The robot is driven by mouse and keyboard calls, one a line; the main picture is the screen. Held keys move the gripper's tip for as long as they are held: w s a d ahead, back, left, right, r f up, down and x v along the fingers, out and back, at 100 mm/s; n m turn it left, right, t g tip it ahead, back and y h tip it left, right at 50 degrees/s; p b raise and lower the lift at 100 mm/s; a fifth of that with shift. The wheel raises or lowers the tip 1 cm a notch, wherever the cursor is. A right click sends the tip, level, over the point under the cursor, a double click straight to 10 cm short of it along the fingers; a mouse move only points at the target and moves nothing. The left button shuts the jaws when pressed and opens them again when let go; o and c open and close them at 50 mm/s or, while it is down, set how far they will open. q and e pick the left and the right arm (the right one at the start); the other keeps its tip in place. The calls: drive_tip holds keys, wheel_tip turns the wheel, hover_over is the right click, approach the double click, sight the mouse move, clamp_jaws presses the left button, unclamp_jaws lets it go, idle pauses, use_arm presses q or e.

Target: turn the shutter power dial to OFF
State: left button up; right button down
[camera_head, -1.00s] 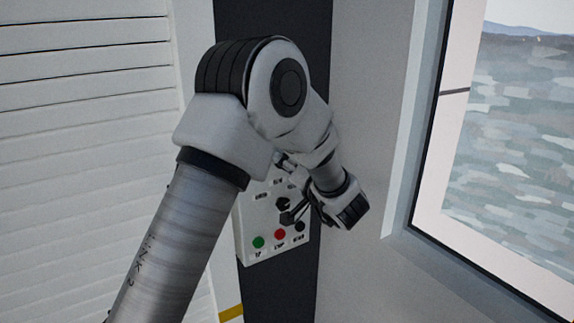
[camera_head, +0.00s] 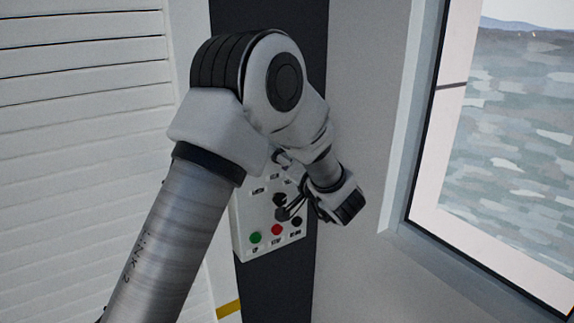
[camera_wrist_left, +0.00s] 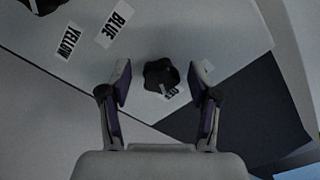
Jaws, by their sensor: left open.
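The white control panel (camera_head: 243,222) is on a dark column, with black dials on its face. My left arm comes in from the left and its gripper (camera_head: 286,210) is at the panel, partly hiding its upper right. In the left wrist view the left gripper (camera_wrist_left: 159,82) is open, with one finger on each side of a black dial (camera_wrist_left: 160,74). I cannot tell whether the fingers touch it. The dial partly covers a label whose word I cannot read. My right gripper is not in view.
A green button (camera_head: 256,238), a red button (camera_head: 277,230) and a black knob (camera_head: 297,221) line the panel's lower part. A white slatted shutter (camera_head: 80,150) is at the left. A window (camera_head: 510,140) is at the right.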

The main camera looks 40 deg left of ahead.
use_arm(q)
drive_tip(key=v, duration=1.1)
drive_tip(key=shift+d, duration=0.15)
drive_tip(key=shift+s+d, duration=0.1)
drive_tip(key=shift+d, duration=0.05)
